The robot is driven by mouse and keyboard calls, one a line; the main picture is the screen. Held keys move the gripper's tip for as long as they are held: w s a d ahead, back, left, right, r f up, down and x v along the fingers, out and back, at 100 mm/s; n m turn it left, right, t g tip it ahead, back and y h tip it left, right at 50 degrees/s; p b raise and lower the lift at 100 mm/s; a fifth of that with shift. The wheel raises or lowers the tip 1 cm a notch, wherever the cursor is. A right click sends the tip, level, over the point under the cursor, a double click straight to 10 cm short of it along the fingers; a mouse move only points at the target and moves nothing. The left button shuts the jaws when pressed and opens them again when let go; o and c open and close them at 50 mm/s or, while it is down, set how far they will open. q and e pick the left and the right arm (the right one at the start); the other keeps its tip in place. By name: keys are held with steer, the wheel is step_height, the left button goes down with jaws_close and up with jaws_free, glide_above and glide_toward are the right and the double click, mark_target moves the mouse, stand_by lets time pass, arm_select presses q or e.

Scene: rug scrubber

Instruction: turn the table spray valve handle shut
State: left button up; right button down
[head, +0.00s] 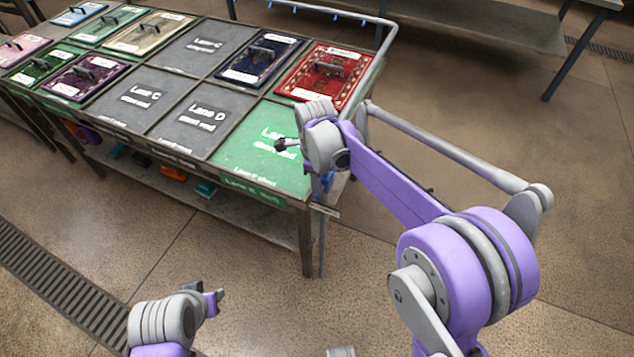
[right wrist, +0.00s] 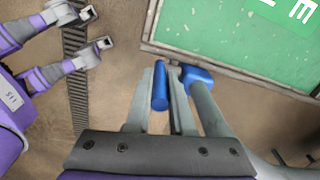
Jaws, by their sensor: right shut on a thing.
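The blue valve handle (right wrist: 160,88) lies between the two fingers of my right gripper (right wrist: 168,80) in the right wrist view. The gripper is shut on it. The blue valve body (right wrist: 198,77) sits on a grey pipe (right wrist: 207,108) just right of the fingers, by the table edge. In the head view a bit of blue (head: 327,182) shows under my right wrist at the table's near right corner; most of the valve is hidden there. My left gripper (head: 216,302) is low at the front, away from the valve. Its fingers stand apart and empty in the right wrist view (right wrist: 97,28).
The table's green lane panel (head: 250,150) is beside the valve. Several framed rugs, including a red one (head: 328,72), lie on the table. A grey pipe rail (head: 383,45) runs along its right side.

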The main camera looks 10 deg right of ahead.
steer(key=c, duration=1.1)
jaws_free()
step_height(320, 180, up, 11)
steer(key=shift+w+a+f+p, duration=0.1)
steer(key=shift+p, duration=0.3)
